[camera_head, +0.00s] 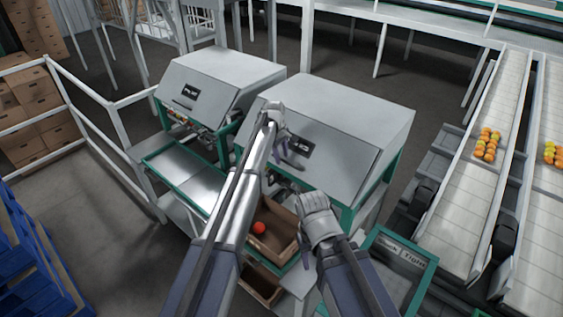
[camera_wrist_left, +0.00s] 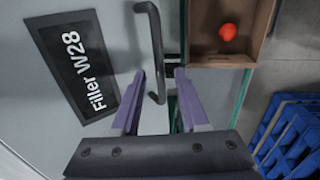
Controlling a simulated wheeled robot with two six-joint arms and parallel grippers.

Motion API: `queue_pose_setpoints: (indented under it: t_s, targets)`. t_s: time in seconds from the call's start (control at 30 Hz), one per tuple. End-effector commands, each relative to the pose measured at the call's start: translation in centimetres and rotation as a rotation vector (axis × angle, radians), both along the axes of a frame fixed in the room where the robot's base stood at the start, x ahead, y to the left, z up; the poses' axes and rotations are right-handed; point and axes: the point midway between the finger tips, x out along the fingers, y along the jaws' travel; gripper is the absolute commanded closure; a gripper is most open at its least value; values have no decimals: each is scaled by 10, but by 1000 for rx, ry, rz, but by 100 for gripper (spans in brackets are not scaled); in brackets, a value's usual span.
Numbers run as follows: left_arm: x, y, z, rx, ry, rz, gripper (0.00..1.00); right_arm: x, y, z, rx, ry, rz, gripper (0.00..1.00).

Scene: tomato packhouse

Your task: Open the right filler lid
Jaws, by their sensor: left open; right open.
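The right filler is a grey cabinet with a sloped front lid (camera_head: 335,165), which looks shut. A dark label (camera_head: 300,147) is on the lid and reads "Filler W28" in the left wrist view (camera_wrist_left: 80,65). A dark bar handle (camera_wrist_left: 153,45) stands off the lid beside the label. My left gripper (camera_head: 285,146) is at the lid, its purple fingers open. In the left wrist view its fingertips (camera_wrist_left: 160,74) lie on either side of the handle's lower part, not closed on it. My right gripper (camera_head: 316,203) is open, low in front of the filler; its fingertips are hard to make out.
A cardboard box (camera_head: 280,251) with a red tomato (camera_head: 259,228) sits below the lid. The left filler (camera_head: 205,80) stands beside, with a steel tray (camera_head: 185,170) in front.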

Motion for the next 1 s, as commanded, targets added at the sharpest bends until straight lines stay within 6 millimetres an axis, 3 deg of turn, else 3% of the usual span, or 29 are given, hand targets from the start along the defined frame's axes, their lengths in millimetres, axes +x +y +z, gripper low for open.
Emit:
queue_pose_setpoints:
  t_s: [0.27,0.7,1.0]
  targets:
    - [0,-1,-2,0,0,0,55,0,0,-2,0,0,1,50]
    - [0,0,-2,0,0,0,100,0,0,-2,0,0,1,50]
    - [0,0,-2,0,0,0,100,0,0,-2,0,0,1,50]
